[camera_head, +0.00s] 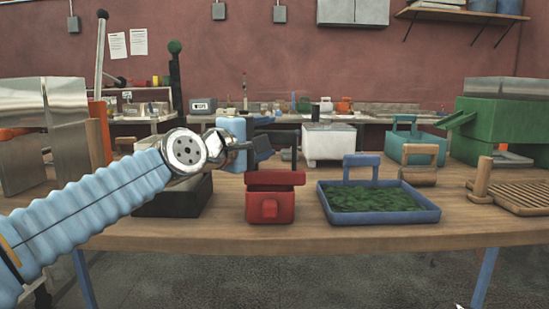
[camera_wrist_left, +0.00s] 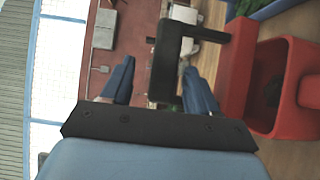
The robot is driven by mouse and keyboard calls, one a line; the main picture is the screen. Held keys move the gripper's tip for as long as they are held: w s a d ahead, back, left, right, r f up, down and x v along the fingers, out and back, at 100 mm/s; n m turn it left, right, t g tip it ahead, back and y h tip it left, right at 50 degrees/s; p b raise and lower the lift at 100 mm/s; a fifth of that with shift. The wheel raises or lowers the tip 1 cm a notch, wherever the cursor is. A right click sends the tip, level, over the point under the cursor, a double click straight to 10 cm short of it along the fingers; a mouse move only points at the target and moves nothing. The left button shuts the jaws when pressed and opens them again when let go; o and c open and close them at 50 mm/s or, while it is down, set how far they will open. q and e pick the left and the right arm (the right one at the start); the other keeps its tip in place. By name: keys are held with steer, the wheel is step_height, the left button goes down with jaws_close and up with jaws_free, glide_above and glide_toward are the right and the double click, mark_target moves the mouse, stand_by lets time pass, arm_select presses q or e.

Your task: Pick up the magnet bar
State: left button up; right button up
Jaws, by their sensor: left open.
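A black bar with a bent handle, which I take to be the magnet bar (camera_head: 285,138), stands upright by the red box (camera_head: 270,206) on the table. In the left wrist view the black bar (camera_wrist_left: 166,62) shows between the two blue fingers, with its arm reaching right toward the red box (camera_wrist_left: 290,85). My left gripper (camera_head: 262,146) is at the bar's left side in the head view. Its fingers (camera_wrist_left: 160,75) are apart in the wrist view. Whether they touch the bar cannot be told. The bar's lower part is hidden. My right gripper is not in view.
A blue tray of green leaves (camera_head: 432,213) stands right of the red box. A dark box (camera_head: 172,203) sits under my left arm. A white box (camera_head: 329,145) stands behind, a wooden rack (camera_head: 515,196) and green machine (camera_head: 495,125) at the right. The table's front edge is near.

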mark_target(279, 136)
arm_select(q)
steer(key=x, duration=0.1)
steer(key=p+x, duration=0.1)
steer(key=x, duration=0.2)
steer(key=shift+s+d+f, duration=0.1)
steer(key=shift+s+d, duration=0.1)
steer(key=shift+d, duration=0.15)
steer(key=shift+w+d+f, duration=0.1)
steer(key=shift+w, duration=0.15)
jaws_close()
